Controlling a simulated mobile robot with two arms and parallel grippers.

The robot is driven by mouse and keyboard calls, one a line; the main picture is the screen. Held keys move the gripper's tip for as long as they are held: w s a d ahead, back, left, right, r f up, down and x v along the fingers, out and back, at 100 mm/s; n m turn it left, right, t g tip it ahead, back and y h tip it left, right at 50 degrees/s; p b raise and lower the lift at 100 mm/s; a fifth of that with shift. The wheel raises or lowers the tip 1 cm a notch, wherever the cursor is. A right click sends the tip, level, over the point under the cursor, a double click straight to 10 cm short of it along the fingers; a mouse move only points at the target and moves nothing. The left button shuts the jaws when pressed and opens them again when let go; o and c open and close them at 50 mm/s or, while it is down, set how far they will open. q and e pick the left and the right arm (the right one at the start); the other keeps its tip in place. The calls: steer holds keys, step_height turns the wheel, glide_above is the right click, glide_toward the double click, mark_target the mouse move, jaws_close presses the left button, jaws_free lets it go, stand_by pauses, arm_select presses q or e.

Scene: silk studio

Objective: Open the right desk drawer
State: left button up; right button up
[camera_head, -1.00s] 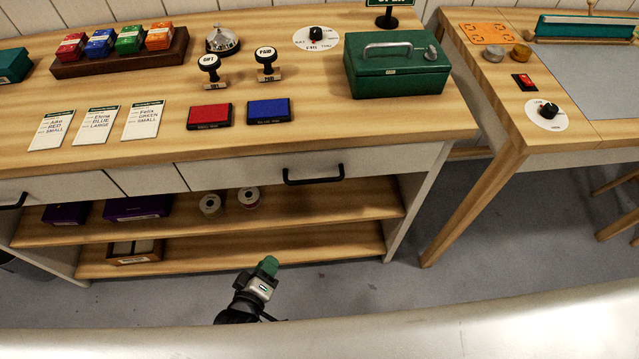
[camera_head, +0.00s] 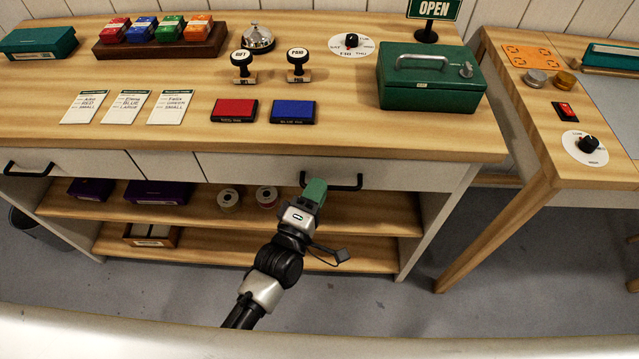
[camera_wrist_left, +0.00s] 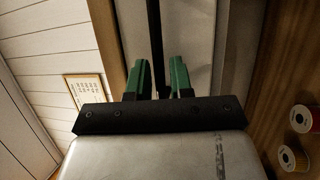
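The right desk drawer (camera_head: 420,172) is a wide white front under the wooden desktop and looks shut. Its black bar handle (camera_head: 345,187) is partly hidden at its left part by my left gripper (camera_head: 315,190). The gripper reaches up from below with green fingertips at the handle. In the left wrist view, the two green fingers of my left gripper (camera_wrist_left: 161,78) stand apart, and a dark bar, apparently the handle (camera_wrist_left: 154,35), runs between them. Whether they touch it I cannot tell. My right gripper is not in view.
A green cash box (camera_head: 430,85), ink pads (camera_head: 293,112) and stamps stand on the desktop above. An open shelf (camera_head: 370,215) with ribbon spools (camera_head: 267,196) lies below the drawer. A second table (camera_head: 545,180) stands at right. The floor in front is clear.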

arm_select(q)
steer(key=shift+w+d+r, duration=0.1)
steer(key=shift+w+d, duration=0.2)
steer(key=shift+w, duration=0.35)
jaws_close()
